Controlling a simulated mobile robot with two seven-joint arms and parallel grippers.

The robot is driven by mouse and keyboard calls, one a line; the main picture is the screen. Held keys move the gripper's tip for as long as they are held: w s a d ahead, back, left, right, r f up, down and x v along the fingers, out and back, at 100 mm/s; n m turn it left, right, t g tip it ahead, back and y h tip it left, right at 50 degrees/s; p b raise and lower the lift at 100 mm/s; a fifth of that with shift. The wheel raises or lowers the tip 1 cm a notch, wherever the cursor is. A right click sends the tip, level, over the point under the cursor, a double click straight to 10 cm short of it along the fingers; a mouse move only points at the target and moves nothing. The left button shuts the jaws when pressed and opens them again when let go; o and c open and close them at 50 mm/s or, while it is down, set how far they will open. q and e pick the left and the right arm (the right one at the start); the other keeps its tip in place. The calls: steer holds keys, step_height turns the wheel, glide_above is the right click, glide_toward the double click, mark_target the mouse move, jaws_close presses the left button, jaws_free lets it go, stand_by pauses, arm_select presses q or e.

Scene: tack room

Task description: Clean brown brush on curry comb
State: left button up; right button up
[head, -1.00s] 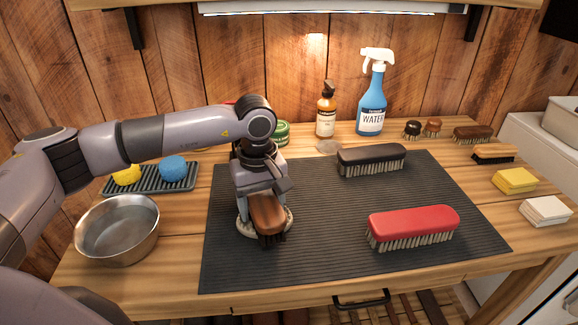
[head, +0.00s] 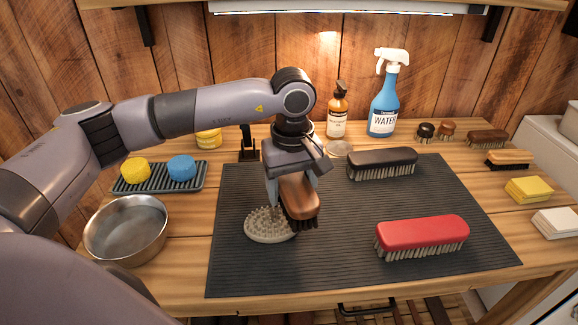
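The brown brush (head: 299,199) is in my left gripper (head: 290,182), its dark bristles facing down. The gripper's fingers are closed around the brush's back. The round, pale curry comb (head: 268,226) lies on the dark ribbed mat with its nubs up. The brush is over the comb's right edge and partly hides it; I cannot tell whether the bristles touch the comb. My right gripper is not in view.
On the mat (head: 350,270) lie a black brush (head: 382,161) and a red brush (head: 422,234). A metal bowl (head: 126,229) and a sponge tray (head: 150,187) stand left. Bottles (head: 383,100) stand behind; small brushes and sponges (head: 528,188) sit right.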

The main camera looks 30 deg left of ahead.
arm_select(q)
steer(key=shift+r+p, duration=0.6)
steer(key=shift+r, duration=0.85)
